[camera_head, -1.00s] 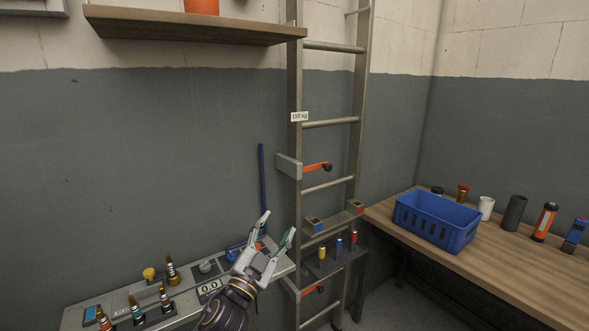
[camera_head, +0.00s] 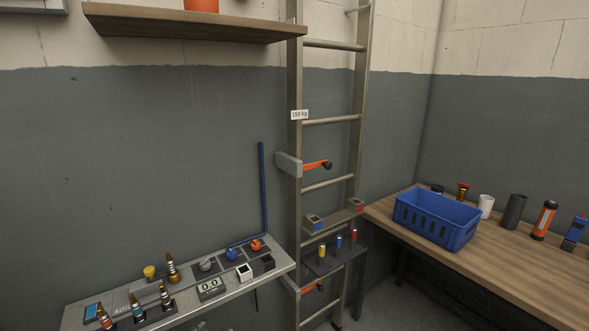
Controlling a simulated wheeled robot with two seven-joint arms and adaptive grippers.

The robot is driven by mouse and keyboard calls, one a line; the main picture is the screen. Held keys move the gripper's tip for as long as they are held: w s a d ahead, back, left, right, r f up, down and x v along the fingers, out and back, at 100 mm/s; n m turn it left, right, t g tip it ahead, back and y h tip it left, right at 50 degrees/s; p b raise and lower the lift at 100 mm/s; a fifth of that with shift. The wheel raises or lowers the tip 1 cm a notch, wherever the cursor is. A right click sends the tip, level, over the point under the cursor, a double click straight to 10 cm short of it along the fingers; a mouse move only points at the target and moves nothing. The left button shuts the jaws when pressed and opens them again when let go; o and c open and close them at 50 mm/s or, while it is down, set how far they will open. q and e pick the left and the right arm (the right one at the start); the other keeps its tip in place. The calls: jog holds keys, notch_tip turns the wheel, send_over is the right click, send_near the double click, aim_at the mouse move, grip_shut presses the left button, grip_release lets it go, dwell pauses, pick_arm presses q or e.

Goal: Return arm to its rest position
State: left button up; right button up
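Neither of my grippers shows clearly in the head view. A small pale shape sits at the bottom edge below the control panel (camera_head: 215,318), and I cannot tell what it is.
A metal ladder (camera_head: 296,140) stands right of the panel, with orange-handled clamps (camera_head: 316,165) and a small dark shelf of coloured cylinders (camera_head: 339,242). A wooden bench (camera_head: 500,270) at right holds a blue crate (camera_head: 437,219). A wooden shelf (camera_head: 190,26) hangs above.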

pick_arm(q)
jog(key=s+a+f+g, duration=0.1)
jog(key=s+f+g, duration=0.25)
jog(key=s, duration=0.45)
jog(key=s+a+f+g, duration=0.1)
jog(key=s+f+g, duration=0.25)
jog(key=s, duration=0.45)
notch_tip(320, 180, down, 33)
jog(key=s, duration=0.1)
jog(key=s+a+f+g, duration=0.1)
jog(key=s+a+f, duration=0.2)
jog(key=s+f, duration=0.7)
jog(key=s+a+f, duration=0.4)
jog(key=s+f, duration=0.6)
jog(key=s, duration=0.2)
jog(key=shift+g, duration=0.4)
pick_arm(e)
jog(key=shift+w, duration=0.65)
